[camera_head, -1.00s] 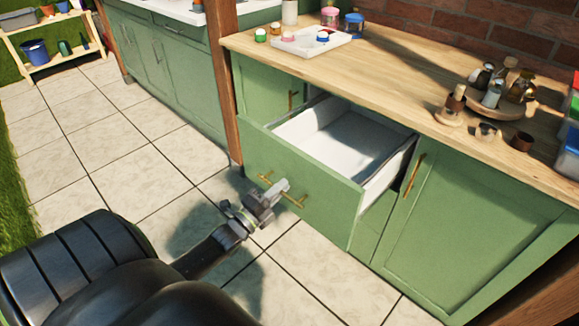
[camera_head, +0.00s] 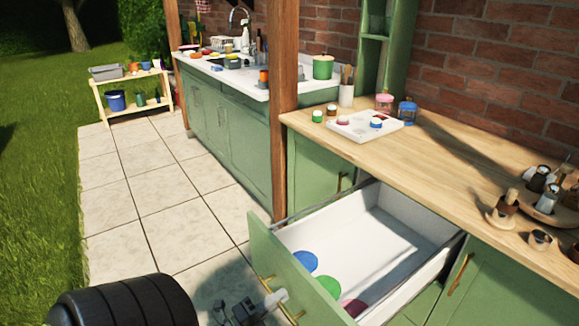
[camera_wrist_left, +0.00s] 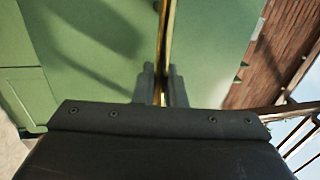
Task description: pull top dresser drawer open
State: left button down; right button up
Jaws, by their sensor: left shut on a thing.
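The top drawer (camera_head: 375,240) of the green dresser stands well open, showing its white inside. Its green front carries a brass bar handle (camera_head: 292,317), which also shows in the wrist view (camera_wrist_left: 166,40). My left gripper (camera_head: 272,301) is at the drawer front, and its fingers (camera_wrist_left: 162,85) are closed around the handle. The dresser's green side doors and wooden top (camera_head: 440,150) frame the drawer. My right gripper is in neither view.
Blue (camera_head: 305,260), green (camera_head: 328,285) and dark red (camera_head: 353,307) round things lie inside the drawer near its front. A tray (camera_head: 365,127) and jars stand on the top. A wooden post (camera_head: 284,110) rises left of the dresser. Tiled floor (camera_head: 165,195) is clear.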

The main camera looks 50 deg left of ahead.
pick_arm(q)
jog(key=shift+s, duration=0.55)
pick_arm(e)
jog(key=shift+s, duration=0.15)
pick_arm(q)
jog(key=c, duration=1.6)
grip_release()
jog(key=shift+a, duration=0.1)
jog(key=shift+o, duration=0.2)
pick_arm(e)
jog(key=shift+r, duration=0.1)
pick_arm(q)
jog(key=shift+s, duration=0.1)
jog(key=b+v, duration=0.2)
jog(key=v, duration=1.5)
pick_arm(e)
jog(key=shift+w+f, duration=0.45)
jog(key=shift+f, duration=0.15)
pick_arm(q)
jog(key=shift+s+f, duration=0.1)
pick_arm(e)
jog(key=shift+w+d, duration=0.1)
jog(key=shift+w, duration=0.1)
